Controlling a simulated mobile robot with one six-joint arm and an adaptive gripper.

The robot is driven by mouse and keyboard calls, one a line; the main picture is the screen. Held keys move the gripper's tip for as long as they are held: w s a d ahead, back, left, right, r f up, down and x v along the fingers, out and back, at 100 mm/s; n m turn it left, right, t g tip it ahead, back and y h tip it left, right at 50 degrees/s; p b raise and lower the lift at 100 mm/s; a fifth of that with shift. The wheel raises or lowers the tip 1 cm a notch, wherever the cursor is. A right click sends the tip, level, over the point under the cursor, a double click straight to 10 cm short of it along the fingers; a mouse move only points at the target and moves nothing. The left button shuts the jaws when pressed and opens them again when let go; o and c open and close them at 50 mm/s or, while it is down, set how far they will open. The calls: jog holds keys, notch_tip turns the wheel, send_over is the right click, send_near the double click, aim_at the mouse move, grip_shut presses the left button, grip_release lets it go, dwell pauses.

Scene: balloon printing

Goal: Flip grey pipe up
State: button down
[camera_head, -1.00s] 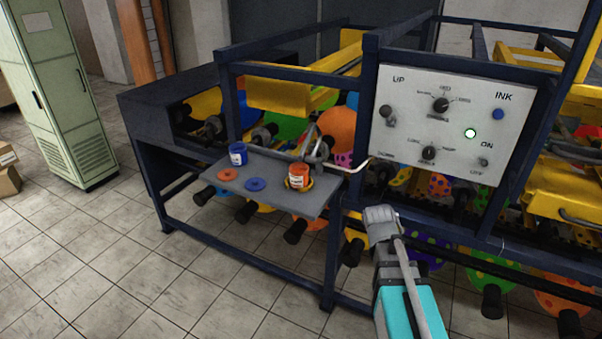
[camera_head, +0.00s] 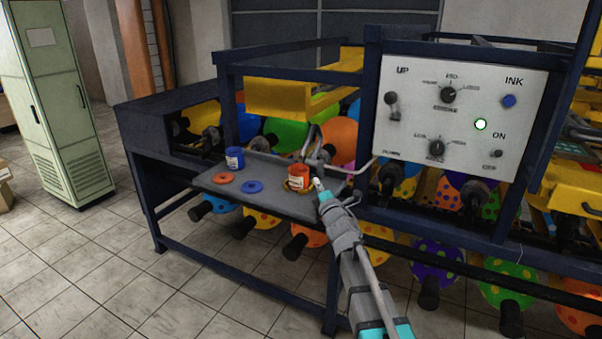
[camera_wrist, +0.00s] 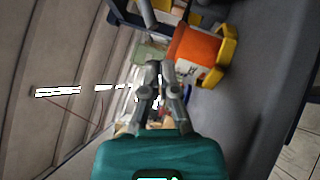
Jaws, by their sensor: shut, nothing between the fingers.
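The grey pipe (camera_head: 355,169) is a thin bent tube beside the orange can (camera_head: 299,174) on the tray, joined to grey fittings just above the can. A slim grey piece that looks like the pipe (camera_wrist: 147,12) crosses the top of the wrist view. My gripper (camera_head: 318,184) is shut and empty, close to the can and just below the pipe's fittings. In the wrist view its fingertips (camera_wrist: 156,78) are together, left of the orange can (camera_wrist: 197,49). I cannot tell whether they touch the pipe.
The grey tray (camera_head: 262,202) also bears a blue can (camera_head: 235,158) and two flat lids. The white control panel (camera_head: 460,110) and the dark blue frame (camera_head: 371,100) stand to the right. Balloons hang behind and below.

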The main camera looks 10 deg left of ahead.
jog(key=shift+s+a+n+y, duration=0.2)
jog(key=shift+a+n+y, duration=0.6)
jog(key=shift+n, duration=0.1)
jog(key=shift+r, duration=0.1)
jog(key=shift+w, duration=0.1)
jog(key=shift+p+x, duration=1.4)
jog(key=shift+x, duration=3.5)
jog(key=shift+d, duration=0.1)
